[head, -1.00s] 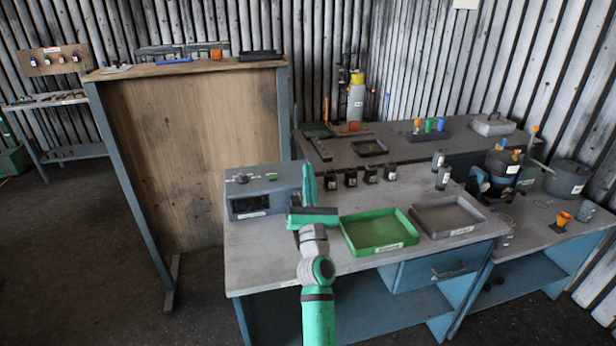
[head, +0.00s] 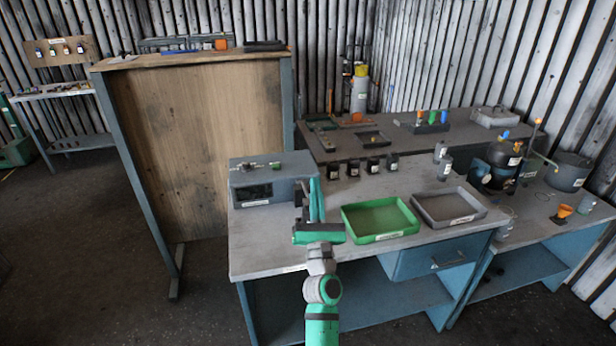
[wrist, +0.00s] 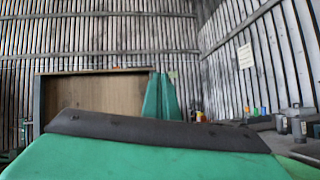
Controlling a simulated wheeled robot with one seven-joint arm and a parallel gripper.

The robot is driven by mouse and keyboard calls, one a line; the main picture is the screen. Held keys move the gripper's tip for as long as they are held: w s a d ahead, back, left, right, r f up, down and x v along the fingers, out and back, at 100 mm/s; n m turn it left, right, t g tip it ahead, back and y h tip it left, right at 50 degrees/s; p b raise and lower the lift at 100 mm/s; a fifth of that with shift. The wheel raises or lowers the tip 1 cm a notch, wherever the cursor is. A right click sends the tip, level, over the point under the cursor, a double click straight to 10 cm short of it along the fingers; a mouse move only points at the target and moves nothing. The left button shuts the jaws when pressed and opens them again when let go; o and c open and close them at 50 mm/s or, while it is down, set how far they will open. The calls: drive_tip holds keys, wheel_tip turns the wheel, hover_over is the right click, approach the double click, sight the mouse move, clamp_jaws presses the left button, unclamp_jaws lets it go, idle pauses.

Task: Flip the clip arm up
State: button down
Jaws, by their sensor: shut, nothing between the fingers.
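A blue-grey box, which looks like the blower housing (head: 300,184), stands at the left end of the near bench. Small metal and green parts (head: 262,165) lie on its top. They are too small for me to tell which is the clip arm or how it is tilted. My gripper (head: 314,188) points up in front of the box's right end, with its green fingers together and nothing between them. In the wrist view the fingers (wrist: 161,88) also show closed against the wooden panel and wall. The housing is not visible in the wrist view.
A green tray (head: 379,237) and a grey tray (head: 474,218) lie on the bench to the right of my gripper. Several small black items (head: 373,166) stand in a row behind. A tall wooden panel (head: 195,150) stands at left. Bare benchtop (head: 262,240) lies below the box.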

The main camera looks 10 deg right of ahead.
drive_tip(key=shift+s+a+f, duration=0.25)
drive_tip(key=shift+s+f, duration=0.1)
drive_tip(key=shift+s, duration=0.1)
drive_tip(key=shift+s+a+f, duration=0.2)
drive_tip(key=shift+s+f, duration=0.15)
drive_tip(key=shift+s, duration=0.1)
drive_tip(key=s+a+f+m+g+y, duration=0.1)
drive_tip(key=s+a+f+m, duration=0.35)
drive_tip(key=s+f, duration=0.35)
drive_tip(key=s+a+f+m+g+y, duration=0.1)
drive_tip(key=s+a+f+m+g, duration=0.15)
drive_tip(key=s+f+m, duration=0.4)
drive_tip(key=s+a+f+m, duration=0.3)
drive_tip(key=s+a+f, duration=0.1)
drive_tip(key=s+f, duration=0.55)
drive_tip(key=s+a+m+g+y, duration=0.1)
drive_tip(key=s+a+m+g, duration=0.1)
drive_tip(key=s+m, duration=0.6)
drive_tip(key=s+a+m+g, duration=0.3)
drive_tip(key=s+m, duration=0.6)
drive_tip(key=s, duration=1.2)
drive_tip(key=shift+s+a+f+m+y, duration=0.15)
drive_tip(key=shift+s+f+m+y, duration=0.15)
drive_tip(key=shift+y, duration=0.1)
